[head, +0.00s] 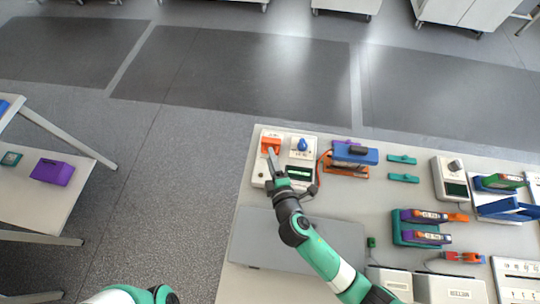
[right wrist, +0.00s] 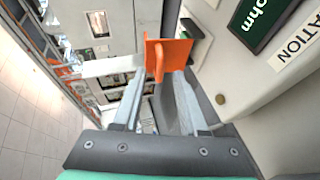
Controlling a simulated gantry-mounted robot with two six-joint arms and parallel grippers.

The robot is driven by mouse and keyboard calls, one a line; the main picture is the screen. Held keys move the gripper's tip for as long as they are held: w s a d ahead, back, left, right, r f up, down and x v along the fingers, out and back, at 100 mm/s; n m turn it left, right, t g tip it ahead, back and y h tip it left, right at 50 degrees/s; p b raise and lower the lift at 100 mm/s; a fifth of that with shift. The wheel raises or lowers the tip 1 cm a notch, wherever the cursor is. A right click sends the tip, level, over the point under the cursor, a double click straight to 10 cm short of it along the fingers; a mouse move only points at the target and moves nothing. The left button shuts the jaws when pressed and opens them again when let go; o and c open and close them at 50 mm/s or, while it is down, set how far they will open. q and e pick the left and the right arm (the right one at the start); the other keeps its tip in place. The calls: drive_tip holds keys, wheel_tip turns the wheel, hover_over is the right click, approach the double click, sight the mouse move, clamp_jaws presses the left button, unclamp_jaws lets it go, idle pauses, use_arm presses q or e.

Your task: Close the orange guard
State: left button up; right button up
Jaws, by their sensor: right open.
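The orange guard (head: 270,144) sits at the upper left of a white cycler unit (head: 258,172) on the table. In the right wrist view the guard (right wrist: 168,52) is an orange plate with a raised tab, standing out from the unit's pale face. My right gripper (head: 271,156) is at the guard. In the right wrist view its two open fingers (right wrist: 160,82) reach up to the guard's near edge, and I cannot tell whether they touch it. A green display (right wrist: 258,22) is beside the guard. My left gripper is out of view.
A blue knob (head: 302,144) is right of the guard on the unit. A blue and orange clamp-like holder (head: 354,154) stands farther right. A grey mat (head: 335,243) lies in front. Teal trays and several other devices fill the table's right side.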

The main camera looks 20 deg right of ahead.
drive_tip(key=shift+x, duration=1)
clamp_jaws()
